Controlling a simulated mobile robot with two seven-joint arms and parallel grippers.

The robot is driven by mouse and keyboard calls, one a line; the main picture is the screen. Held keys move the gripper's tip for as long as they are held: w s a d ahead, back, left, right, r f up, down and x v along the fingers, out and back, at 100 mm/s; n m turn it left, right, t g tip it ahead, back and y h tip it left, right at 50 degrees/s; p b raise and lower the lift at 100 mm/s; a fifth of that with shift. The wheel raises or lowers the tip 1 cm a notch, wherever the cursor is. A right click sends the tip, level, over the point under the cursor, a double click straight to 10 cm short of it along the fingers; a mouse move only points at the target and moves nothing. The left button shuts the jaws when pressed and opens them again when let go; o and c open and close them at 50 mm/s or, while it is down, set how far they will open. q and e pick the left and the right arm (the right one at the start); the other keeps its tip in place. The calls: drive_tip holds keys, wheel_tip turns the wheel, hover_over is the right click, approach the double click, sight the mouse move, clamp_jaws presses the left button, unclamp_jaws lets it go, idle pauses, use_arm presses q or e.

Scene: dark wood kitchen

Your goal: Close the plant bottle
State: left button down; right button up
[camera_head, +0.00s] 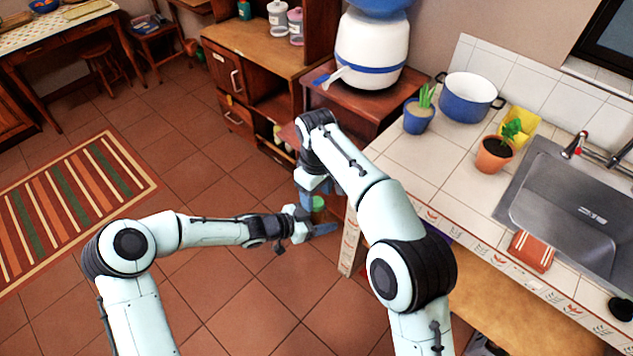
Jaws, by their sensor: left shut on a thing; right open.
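A small green piece (318,203), likely the top of the plant bottle, shows between my two grippers, in front of the wooden cabinet. The rest of the bottle is hidden or too small to make out. My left gripper (318,229) reaches in from the left just below the green piece and is shut on what appears to be the bottle. My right gripper (315,187) comes down from above, just over the green piece, and is open. I cannot tell whether its fingers touch the green piece.
The tiled counter (412,160) at right holds a blue pot plant (419,116), a terracotta pot plant (494,154), a blue-and-white cooking pot (468,100) and a sink (575,200). A wooden cabinet (262,50) stands behind. Tiled floor at left is clear around a striped rug (70,205).

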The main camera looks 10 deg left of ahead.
drive_tip(key=shift+f, duration=1.05)
clamp_jaws()
drive_tip(key=shift+o, duration=0.7)
unclamp_jaws()
drive_tip(key=shift+r, duration=0.1)
